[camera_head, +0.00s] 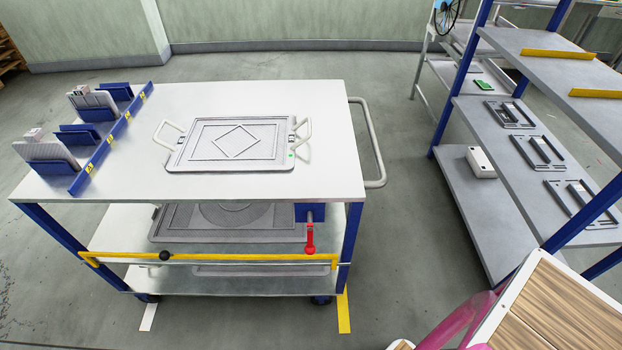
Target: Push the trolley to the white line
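The trolley (330,105) has a pale top, blue legs and a lower shelf. It stands on the floor left of centre. Its looped push handle (379,160) sticks out on the right side, with nothing touching it. A short white line (149,316) lies on the floor by the trolley's front left wheel. A yellow line (344,312) lies on the floor at its front right leg. A grey tray (285,162) with two handles lies on the top. My gripper is not in view.
A blue-framed rack (480,60) with grey shelves stands on the right. A yellow bar (215,257) and a red lever (310,239) are at the trolley's front. Blue holders (88,112) stand on its top left. Floor (405,230) between trolley and rack is clear.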

